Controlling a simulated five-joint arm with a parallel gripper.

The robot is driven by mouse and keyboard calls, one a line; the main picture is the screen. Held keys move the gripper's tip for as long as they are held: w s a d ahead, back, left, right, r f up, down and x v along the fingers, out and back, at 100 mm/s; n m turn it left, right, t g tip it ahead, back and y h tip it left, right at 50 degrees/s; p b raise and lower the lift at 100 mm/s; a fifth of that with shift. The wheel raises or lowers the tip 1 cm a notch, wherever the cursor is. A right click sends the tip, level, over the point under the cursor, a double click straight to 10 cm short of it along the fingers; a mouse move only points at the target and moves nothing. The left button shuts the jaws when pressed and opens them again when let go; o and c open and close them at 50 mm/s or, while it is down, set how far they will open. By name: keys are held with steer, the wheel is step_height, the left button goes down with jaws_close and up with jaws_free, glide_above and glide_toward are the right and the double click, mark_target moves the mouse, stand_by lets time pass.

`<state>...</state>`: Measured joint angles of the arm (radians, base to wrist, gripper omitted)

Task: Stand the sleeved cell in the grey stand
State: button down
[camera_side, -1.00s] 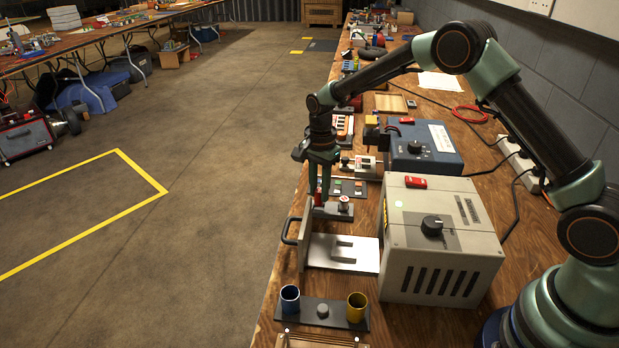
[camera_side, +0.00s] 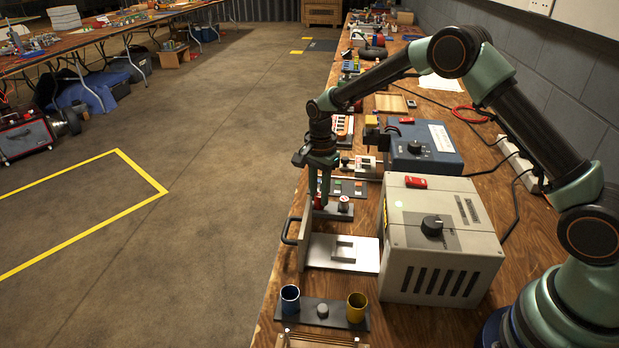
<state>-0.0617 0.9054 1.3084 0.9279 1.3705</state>
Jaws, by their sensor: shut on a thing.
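My gripper (camera_side: 321,199) points down over the far end of the work area, its fingers close together. A small red piece shows at the fingertips (camera_side: 318,202). It appears to be the sleeved cell, mostly hidden by the fingers and the upright panel. The fingertips are just above or beside a low dark grey base (camera_side: 335,214), which may be the grey stand. A red-topped part (camera_side: 344,202) stands on the right of that base. I cannot tell whether the red piece touches the base.
A pale upright panel (camera_side: 305,235) with a dark handle and a flat pale plate (camera_side: 320,254) lie nearer the camera. A cream charger box (camera_side: 445,235) stands to the right. A blue cup (camera_side: 290,298) and a yellow cup (camera_side: 357,307) stand in front. A blue box (camera_side: 425,150) is behind.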

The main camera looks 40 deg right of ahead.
steer(key=shift+f, duration=0.3)
stand_by(0.5)
steer(key=c, duration=0.6)
jaws_free()
steer(key=shift+r, duration=3.55)
